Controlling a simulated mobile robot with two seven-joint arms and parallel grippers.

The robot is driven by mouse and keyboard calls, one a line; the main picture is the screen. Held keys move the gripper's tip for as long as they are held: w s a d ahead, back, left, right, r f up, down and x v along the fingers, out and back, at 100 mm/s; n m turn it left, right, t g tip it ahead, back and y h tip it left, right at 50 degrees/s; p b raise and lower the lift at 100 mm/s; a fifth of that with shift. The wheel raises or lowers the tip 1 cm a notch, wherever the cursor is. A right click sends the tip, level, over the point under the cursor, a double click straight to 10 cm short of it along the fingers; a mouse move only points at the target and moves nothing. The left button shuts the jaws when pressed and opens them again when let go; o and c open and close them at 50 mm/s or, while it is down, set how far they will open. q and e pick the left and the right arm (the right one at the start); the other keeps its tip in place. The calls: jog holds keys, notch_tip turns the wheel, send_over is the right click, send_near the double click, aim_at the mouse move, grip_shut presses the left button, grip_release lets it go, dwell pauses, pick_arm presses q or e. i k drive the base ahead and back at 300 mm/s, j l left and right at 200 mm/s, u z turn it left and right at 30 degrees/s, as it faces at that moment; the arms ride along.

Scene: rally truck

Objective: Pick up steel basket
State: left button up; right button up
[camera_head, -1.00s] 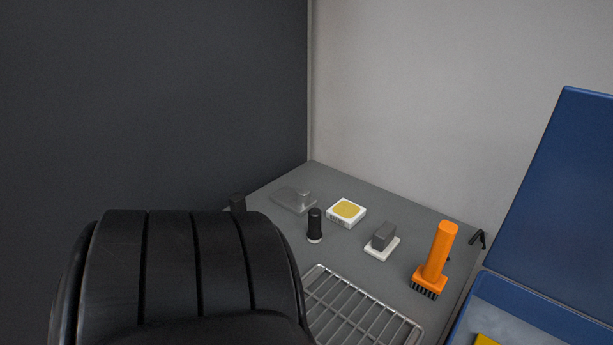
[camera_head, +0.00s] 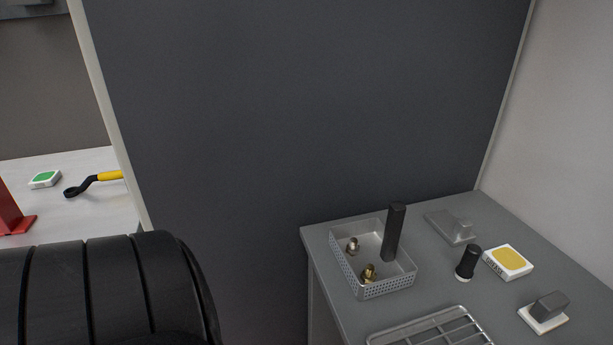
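Neither of my grippers is in view.
A black tyre (camera_head: 105,295) fills the lower left. On the grey table are a wire rack (camera_head: 432,331), a black cylinder (camera_head: 468,262), a yellow-topped white box (camera_head: 508,261), a grey block on a white base (camera_head: 547,310) and a grey metal piece (camera_head: 450,226). A dark partition (camera_head: 300,110) stands behind.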

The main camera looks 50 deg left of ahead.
aim_at(378, 243)
jog(key=j+u, duration=0.45)
jog(key=i+j+u, duration=0.15)
jog(key=j+u, duration=0.25)
jog(key=j+z, duration=0.35)
jog(key=j, duration=0.45)
